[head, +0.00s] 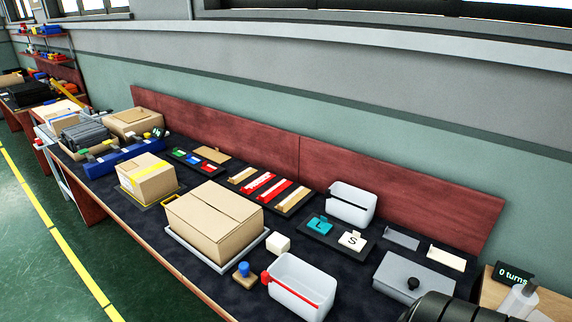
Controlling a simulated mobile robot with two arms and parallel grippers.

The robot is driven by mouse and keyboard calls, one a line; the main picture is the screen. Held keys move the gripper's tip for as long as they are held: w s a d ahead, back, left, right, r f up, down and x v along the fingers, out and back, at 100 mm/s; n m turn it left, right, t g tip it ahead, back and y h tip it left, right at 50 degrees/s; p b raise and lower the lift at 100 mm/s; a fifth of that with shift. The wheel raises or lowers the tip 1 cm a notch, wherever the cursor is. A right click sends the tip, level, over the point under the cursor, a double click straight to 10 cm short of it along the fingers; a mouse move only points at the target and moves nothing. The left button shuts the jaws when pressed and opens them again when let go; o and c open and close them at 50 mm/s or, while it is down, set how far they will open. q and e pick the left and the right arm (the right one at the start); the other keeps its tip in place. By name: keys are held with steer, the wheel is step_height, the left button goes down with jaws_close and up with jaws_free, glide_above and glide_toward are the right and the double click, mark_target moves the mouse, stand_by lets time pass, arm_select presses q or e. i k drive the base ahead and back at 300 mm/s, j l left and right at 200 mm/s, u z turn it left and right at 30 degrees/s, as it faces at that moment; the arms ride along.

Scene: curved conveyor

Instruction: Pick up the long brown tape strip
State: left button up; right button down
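A black tray (284,212) in the middle of the bench holds several strips side by side. Two are tan-brown: a shorter one (241,175) at the left end and a longer one (293,198) at the right end. Between them lie a red strip with white marks (258,183) and a red strip (274,190). Neither of my grippers is in view. A dark rounded part, seemingly of my own arm, shows at the bottom right edge.
A large cardboard box (212,222) stands left of the strips, nearer the bench's front edge. White bins (352,203) and (300,285) stand right and in front. A teal piece (319,225) and a cream piece marked S (352,241) lie on another dark tray. A red-brown backboard (220,125) runs behind.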

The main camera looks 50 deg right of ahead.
mark_target(298, 195)
steer(key=z, duration=1.55)
